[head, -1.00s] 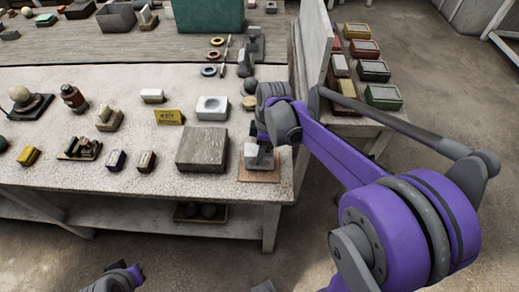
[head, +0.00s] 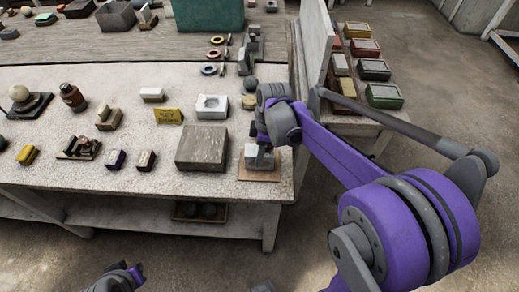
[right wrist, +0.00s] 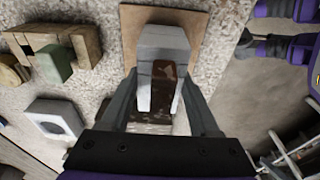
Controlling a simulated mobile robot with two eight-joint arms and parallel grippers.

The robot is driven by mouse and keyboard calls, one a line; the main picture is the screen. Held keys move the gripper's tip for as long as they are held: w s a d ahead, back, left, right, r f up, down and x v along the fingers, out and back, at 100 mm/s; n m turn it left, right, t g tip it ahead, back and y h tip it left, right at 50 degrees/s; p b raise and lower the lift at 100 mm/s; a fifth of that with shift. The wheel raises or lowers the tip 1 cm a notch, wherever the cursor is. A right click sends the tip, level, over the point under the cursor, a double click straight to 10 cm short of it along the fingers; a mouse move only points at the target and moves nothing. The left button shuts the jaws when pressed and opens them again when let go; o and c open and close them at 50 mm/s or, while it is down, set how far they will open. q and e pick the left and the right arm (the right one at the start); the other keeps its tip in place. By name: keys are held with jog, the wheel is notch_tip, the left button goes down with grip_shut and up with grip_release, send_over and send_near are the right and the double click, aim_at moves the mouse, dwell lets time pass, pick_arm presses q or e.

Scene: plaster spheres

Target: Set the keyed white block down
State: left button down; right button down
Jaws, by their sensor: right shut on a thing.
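The white block (right wrist: 163,48) is between the fingers of my right gripper (right wrist: 165,100) in the right wrist view, with a dark brown piece (right wrist: 166,72) in front of its middle. The gripper is shut on the block. A thin tan board (right wrist: 128,25) lies under or just behind it; I cannot tell whether the block touches it. In the head view my right gripper (head: 261,150) is low over this board (head: 259,178) at the table's front right corner, and hides most of the block. My left gripper (head: 122,278) is at the bottom left; its jaws are unclear.
A grey-brown block (head: 202,148) stands just left of the board. Behind it are a white hollowed block (head: 212,107) and a yellow sign (head: 168,116). Several small pieces stand further left. An upright panel (head: 315,45) rises behind my right arm. The table edge is close.

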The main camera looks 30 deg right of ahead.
jog(key=shift+f, duration=0.3)
jog(key=shift+c, duration=0.2)
grip_release()
jog(key=shift+r+p, duration=1.05)
jog(key=shift+r, duration=1)
